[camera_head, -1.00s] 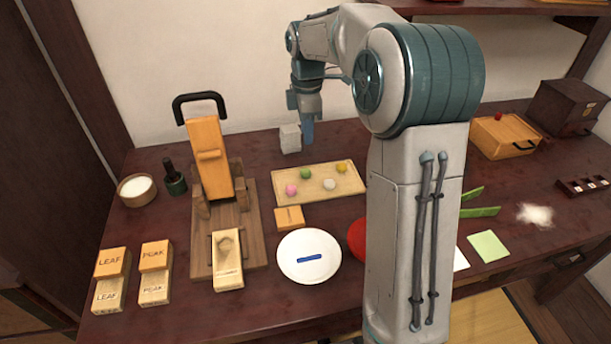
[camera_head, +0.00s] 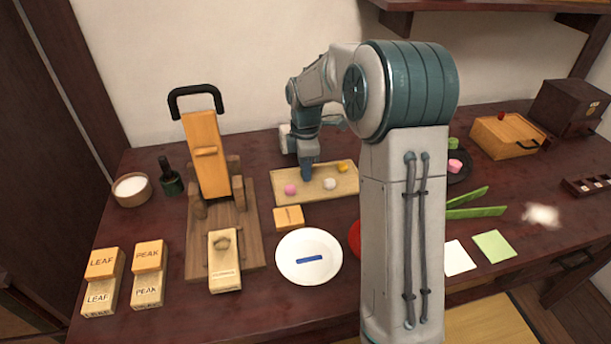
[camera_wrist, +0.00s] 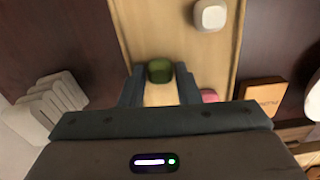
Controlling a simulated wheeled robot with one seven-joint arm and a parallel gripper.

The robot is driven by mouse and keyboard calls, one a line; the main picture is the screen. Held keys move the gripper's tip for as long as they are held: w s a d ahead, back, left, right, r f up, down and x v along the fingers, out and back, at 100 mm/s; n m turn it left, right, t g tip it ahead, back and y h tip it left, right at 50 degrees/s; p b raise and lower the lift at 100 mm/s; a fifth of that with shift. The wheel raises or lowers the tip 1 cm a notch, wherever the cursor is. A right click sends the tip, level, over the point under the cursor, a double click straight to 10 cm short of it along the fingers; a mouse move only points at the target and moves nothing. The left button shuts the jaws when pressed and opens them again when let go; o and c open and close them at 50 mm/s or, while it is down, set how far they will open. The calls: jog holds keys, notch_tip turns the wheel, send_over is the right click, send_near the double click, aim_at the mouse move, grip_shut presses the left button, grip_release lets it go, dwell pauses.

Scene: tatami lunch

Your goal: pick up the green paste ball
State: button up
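The green paste ball (camera_wrist: 160,71) sits on the wooden tray, between the tips of my gripper (camera_wrist: 160,88) in the wrist view. A gap shows on each side of the ball, so the fingers are open around it without visible contact. In the head view my gripper (camera_head: 307,173) points down over the tray (camera_head: 288,197) and hides the green ball. A pink ball (camera_head: 290,188), a white ball (camera_head: 329,183) and a yellow ball (camera_head: 343,167) lie on the same tray. The pink ball (camera_wrist: 209,96) is close to one finger in the wrist view.
A small wooden block (camera_head: 288,217) and a white plate (camera_head: 309,274) with a blue strip lie in front of the tray. A wooden press (camera_head: 209,155) stands left. A dark plate (camera_head: 460,174) with pink and green pieces is at right, partly behind my arm.

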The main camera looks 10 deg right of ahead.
jog(key=c, duration=0.6)
jog(key=shift+r, duration=0.15)
